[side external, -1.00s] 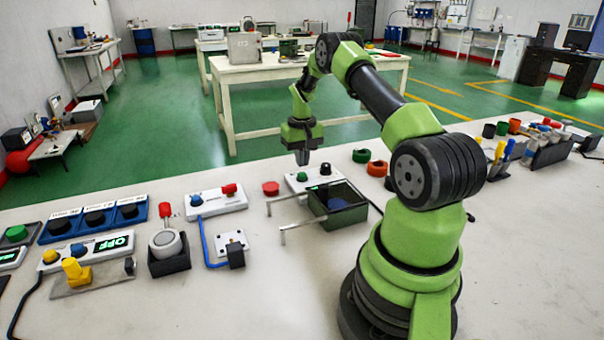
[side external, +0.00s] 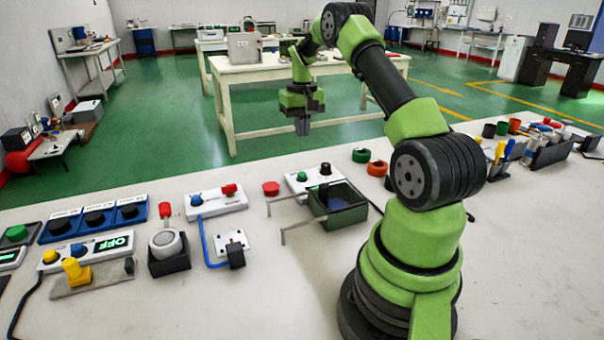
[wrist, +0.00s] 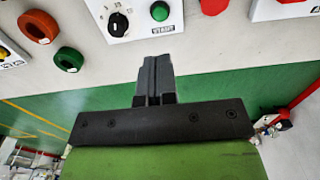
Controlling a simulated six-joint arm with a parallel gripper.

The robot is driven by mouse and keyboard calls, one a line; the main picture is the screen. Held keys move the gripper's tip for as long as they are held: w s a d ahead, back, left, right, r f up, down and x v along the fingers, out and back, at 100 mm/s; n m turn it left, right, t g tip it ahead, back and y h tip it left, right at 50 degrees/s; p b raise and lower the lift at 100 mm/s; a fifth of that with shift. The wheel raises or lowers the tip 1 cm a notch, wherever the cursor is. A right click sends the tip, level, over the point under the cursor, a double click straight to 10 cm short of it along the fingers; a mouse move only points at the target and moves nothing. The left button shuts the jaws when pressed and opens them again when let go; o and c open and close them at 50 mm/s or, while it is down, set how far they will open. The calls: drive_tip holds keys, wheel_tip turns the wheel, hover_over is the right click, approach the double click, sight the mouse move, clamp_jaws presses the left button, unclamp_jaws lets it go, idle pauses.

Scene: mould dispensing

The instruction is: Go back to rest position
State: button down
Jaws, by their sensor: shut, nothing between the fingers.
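My gripper (side external: 302,127) hangs pointing down in the side view, raised well above the table, over the area behind the white control box (side external: 314,179). Its fingers are closed together with nothing between them. In the wrist view my gripper (wrist: 157,60) also shows shut and empty. The control box (wrist: 135,12) there has a black knob and a green button and lies beyond the fingertips, apart from them.
A dark green open bin (side external: 352,216) stands in front of the control box. A red button (side external: 271,188), a green ring (side external: 361,155) and an orange ring (side external: 377,168) lie nearby. Switch boxes and a blue cable fill the left. The space around my raised gripper is clear.

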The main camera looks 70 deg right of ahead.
drive_tip(key=shift+r, duration=0.25)
drive_tip(key=a+r+n+t, duration=0.2)
drive_tip(key=a+r+t, duration=0.1)
drive_tip(key=a+r, duration=1.35)
drive_tip(key=s+a+n+t+y, duration=0.2)
drive_tip(key=s+a+n+t, duration=0.1)
drive_tip(key=s+a, duration=1.1)
drive_tip(key=a+t, duration=0.1)
drive_tip(key=a, duration=0.1)
drive_tip(key=shift+a, duration=0.35)
idle(4.1)
